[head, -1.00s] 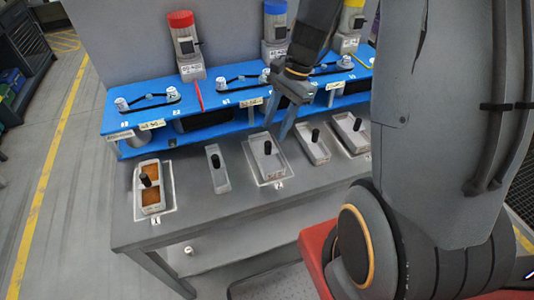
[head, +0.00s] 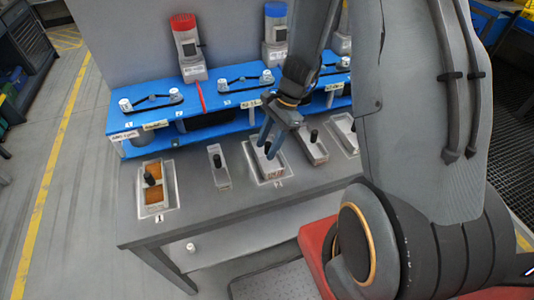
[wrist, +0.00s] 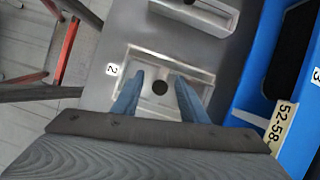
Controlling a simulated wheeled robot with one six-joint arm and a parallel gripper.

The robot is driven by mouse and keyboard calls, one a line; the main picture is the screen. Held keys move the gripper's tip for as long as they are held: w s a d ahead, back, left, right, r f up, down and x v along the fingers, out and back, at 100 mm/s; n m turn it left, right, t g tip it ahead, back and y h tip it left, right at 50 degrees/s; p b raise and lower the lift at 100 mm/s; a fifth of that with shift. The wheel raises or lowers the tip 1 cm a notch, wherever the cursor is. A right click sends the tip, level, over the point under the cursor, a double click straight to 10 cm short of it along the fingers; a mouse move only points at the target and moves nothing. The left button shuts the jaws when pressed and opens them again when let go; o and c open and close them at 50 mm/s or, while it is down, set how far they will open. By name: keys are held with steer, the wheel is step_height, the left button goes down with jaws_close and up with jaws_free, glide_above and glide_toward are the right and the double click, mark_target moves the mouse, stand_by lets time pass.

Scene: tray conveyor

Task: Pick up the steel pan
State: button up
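A grey steel pan (head: 263,171) with a black knob lies on the table above the label 2. It also shows in the wrist view (wrist: 160,69), with its knob (wrist: 160,87) seen from above. My gripper (head: 269,146) is over this pan, pointing down. In the wrist view my gripper (wrist: 159,93) is open, with one blue finger on each side of the knob and gaps between. I cannot tell how far the fingertips are above the pan. The fingers hide part of the pan's sides.
Other knobbed pans stand close: a narrow one (head: 219,171) to the left, one with brown panels (head: 154,196) at label 1, and one (head: 312,147) to the right. A blue shelf (head: 140,146) with red-topped (head: 190,50) and blue-topped (head: 275,35) units runs behind.

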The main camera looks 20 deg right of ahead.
jaws_close()
stand_by(0.4)
